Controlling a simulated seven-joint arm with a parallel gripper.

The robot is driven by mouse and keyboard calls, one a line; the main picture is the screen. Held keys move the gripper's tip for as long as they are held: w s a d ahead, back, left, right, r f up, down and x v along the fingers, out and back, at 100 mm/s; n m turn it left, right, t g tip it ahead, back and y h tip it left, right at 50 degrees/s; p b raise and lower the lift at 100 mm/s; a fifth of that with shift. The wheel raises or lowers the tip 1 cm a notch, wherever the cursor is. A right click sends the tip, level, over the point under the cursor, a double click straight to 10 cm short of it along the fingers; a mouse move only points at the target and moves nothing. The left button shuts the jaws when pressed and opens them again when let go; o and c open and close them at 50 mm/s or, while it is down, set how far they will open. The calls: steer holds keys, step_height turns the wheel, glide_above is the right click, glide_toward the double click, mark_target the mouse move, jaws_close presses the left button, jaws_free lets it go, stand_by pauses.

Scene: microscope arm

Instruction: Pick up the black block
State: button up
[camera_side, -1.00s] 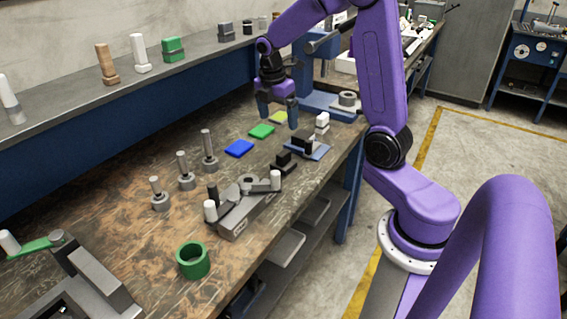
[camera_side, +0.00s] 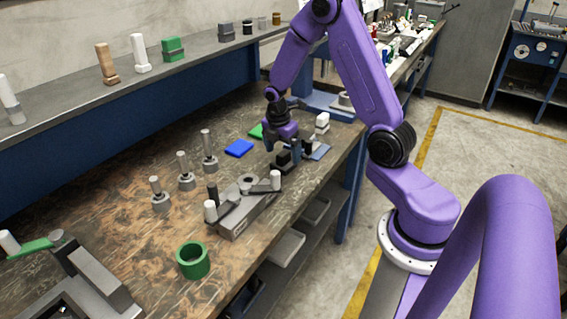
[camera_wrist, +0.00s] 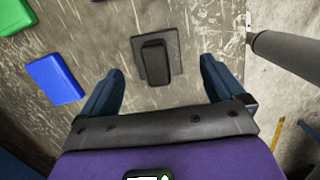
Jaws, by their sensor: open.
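The black block (camera_wrist: 155,57) stands on a dark flat base on the worn bench top, seen from above in the wrist view. In the side view the black block (camera_side: 283,161) is at the bench's front half, just below my gripper (camera_side: 286,146). In the wrist view my gripper (camera_wrist: 162,68) is open, with one blue finger on each side of the block's lower end in the picture. The fingers appear apart from the block, with nothing held. The exact height of the fingertips above the block is hard to tell.
A blue tile (camera_side: 238,148) and a partly hidden green tile (camera_side: 256,131) lie to the left. A white block (camera_side: 322,120) stands behind a blue plate (camera_side: 319,152) at right. A grey fixture (camera_side: 245,205) and several upright pegs (camera_side: 186,172) stand nearby. The bench's front edge is close.

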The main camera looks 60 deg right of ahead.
mark_target(283, 153)
steer(key=shift+w+d+f, duration=0.1)
steer(key=shift+d+f, duration=0.1)
steer(key=shift+f, duration=0.55)
steer(key=shift+s+d+f, duration=0.1)
steer(key=shift+d+f, duration=0.1)
steer(key=shift+f, duration=0.5)
steer(key=shift+w+d+f, duration=0.1)
steer(key=shift+d+f, duration=0.1)
steer(key=shift+f, duration=0.55)
steer(key=c, duration=1.5)
